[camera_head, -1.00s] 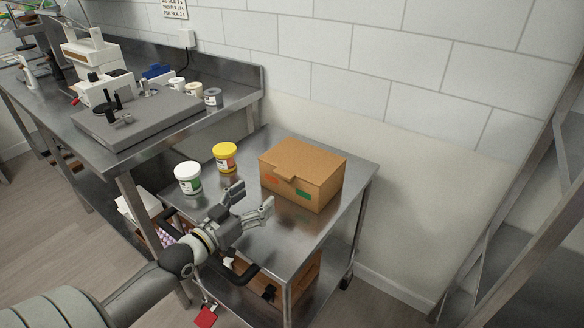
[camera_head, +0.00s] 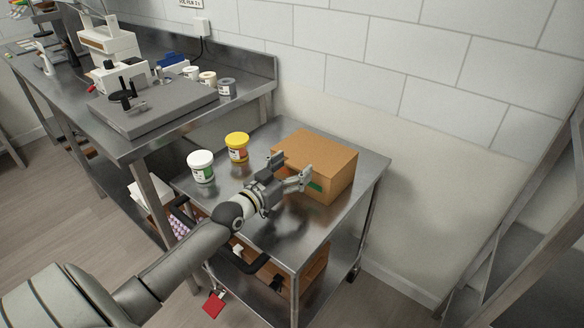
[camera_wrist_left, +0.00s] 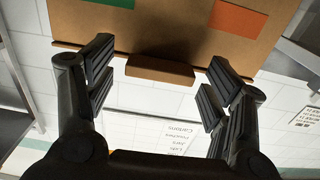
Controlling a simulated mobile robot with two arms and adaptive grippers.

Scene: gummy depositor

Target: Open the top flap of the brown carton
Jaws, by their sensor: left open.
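The brown carton (camera_head: 325,163) sits on the steel cart top with its top flap lying closed. My left gripper (camera_head: 290,170) is open at the carton's front side, and its fingers partly cover the front face in the head view. In the left wrist view the carton's front face (camera_wrist_left: 170,30) fills the top, with a green and an orange label. The flap's tab (camera_wrist_left: 160,70) sticks out and lies between the two open fingers (camera_wrist_left: 158,85), which do not grip it. My right gripper is not in view.
A white-lidded jar (camera_head: 201,167) and a yellow-lidded jar (camera_head: 237,147) stand on the cart (camera_head: 275,235) left of the carton. A steel bench (camera_head: 130,145) with equipment is at the left. A wall is behind; a rack (camera_head: 530,230) stands at right.

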